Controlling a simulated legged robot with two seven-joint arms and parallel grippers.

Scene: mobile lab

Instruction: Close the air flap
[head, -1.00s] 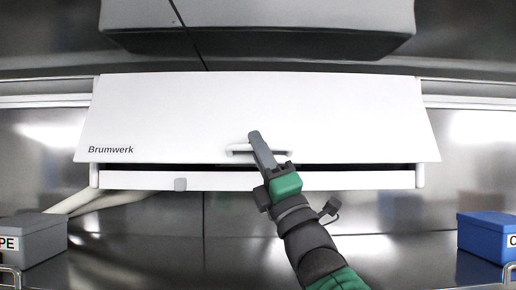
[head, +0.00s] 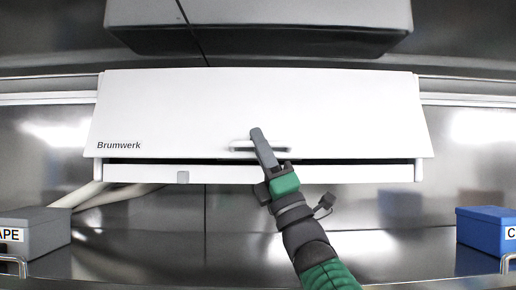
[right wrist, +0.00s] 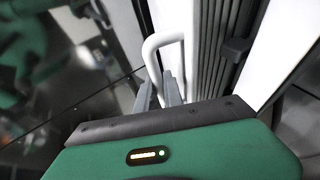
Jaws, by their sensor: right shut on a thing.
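The white air flap (head: 260,105), marked "Brumwerk", hangs across the middle of the head view. A narrow dark gap shows between its lower edge and the white frame strip (head: 230,175) below, so it stands slightly open. My right gripper (head: 264,148) is at the flap's handle (head: 242,149), near the lower edge, and is shut on it. In the right wrist view the pale handle (right wrist: 152,48) runs down between the grey fingers (right wrist: 160,95). The fingers hide part of the handle in the head view. My left gripper is not in view.
A grey box (head: 38,236) stands at the left and a blue box (head: 485,232) at the right. A large grey housing (head: 260,20) hangs above the flap. Pale hoses (head: 90,196) run below its left end. The metal wall beneath the flap is clear.

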